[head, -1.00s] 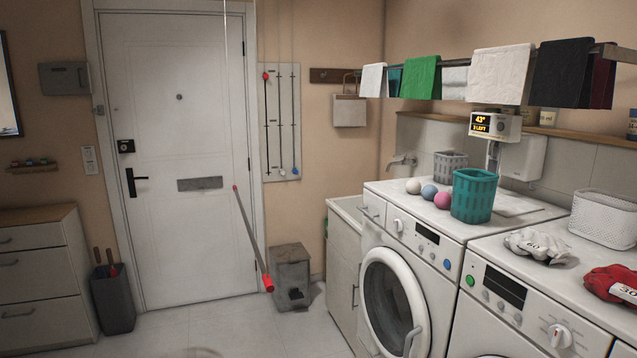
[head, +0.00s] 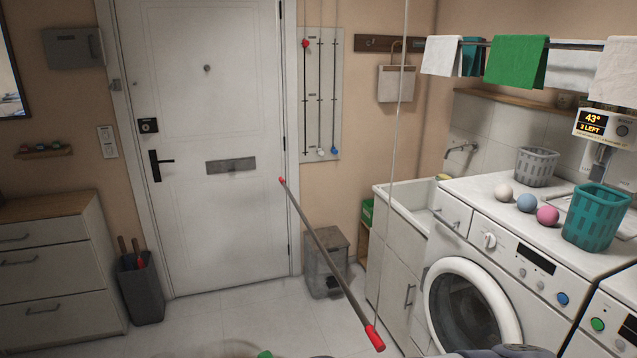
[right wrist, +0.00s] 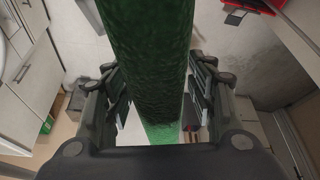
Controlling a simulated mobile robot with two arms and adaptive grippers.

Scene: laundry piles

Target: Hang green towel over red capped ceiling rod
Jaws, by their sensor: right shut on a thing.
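The red-capped rod (head: 330,262) hangs from thin cords in the middle of the head view, slanting from near the door down towards the front right. My right gripper (right wrist: 160,85) is shut on the green towel (right wrist: 150,50), which fills the middle of the right wrist view between the fingers. A small green patch (head: 264,354) at the bottom edge of the head view looks like part of this towel. The towel is apart from the rod. My left gripper is not in view.
Another green towel (head: 517,62) hangs on the wall rack among white and teal ones. Washing machines (head: 470,255) and a sink cabinet (head: 395,235) stand at right, a drawer unit (head: 50,270) at left. The floor before the door (head: 215,150) is clear.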

